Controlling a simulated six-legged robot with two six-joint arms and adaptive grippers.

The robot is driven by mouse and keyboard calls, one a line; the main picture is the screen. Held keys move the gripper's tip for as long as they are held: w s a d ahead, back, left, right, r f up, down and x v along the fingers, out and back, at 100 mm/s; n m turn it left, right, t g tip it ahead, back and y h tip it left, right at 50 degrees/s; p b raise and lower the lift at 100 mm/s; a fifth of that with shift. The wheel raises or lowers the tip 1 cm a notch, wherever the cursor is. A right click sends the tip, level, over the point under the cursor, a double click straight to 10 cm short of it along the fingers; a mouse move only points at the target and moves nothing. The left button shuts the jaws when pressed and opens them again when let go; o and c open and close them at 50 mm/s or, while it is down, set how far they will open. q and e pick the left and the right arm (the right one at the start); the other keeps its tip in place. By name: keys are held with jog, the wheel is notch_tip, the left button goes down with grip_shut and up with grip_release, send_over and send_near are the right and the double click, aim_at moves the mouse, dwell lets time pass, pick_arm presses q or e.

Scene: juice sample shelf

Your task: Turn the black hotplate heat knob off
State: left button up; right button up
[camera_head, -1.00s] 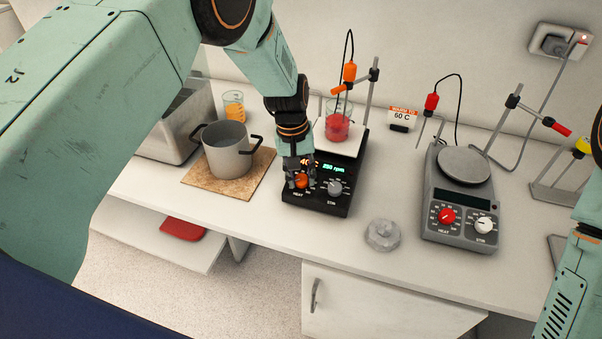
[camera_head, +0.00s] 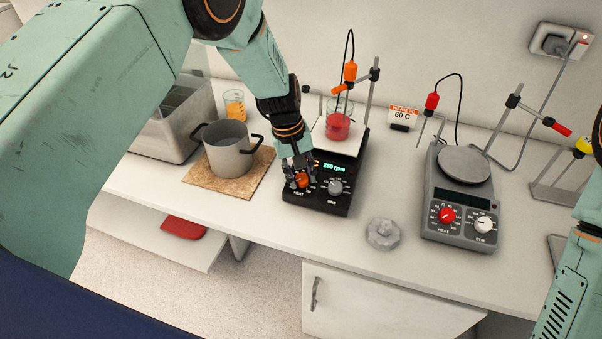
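The black hotplate (camera_head: 318,202) stands on the bench, with a white top plate and a lit green display reading about 250 rpm. Its orange heat knob (camera_head: 302,181) is at the front left and its grey stir knob (camera_head: 335,187) is to the right. My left gripper (camera_head: 300,183) points down at the heat knob, with its fingers around or right beside it. The fingers partly hide the knob, and I cannot tell whether they press on it. A beaker of red liquid (camera_head: 338,127) stands on the plate. My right gripper is out of view; only my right arm shows.
A grey hotplate (camera_head: 436,195) with red and white knobs stands at the right. A grey pot (camera_head: 228,152) sits on a cork mat (camera_head: 207,186) at the left. A grey lobed object (camera_head: 383,235) lies near the front edge. A 60 C sign (camera_head: 403,114) stands behind.

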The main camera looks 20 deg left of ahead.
pick_arm(q)
jog(key=o, duration=0.4)
jog(key=shift+a+r, duration=0.1)
jog(key=shift+r, duration=0.45)
jog(key=r, duration=0.3)
jog(key=a+r, duration=0.1)
jog(key=r, duration=0.3)
jog(key=a+r, duration=0.1)
jog(key=r, duration=0.2)
jog(key=shift+s+r, duration=0.3)
jog(key=shift+r, duration=0.1)
jog(key=shift+f, duration=0.1)
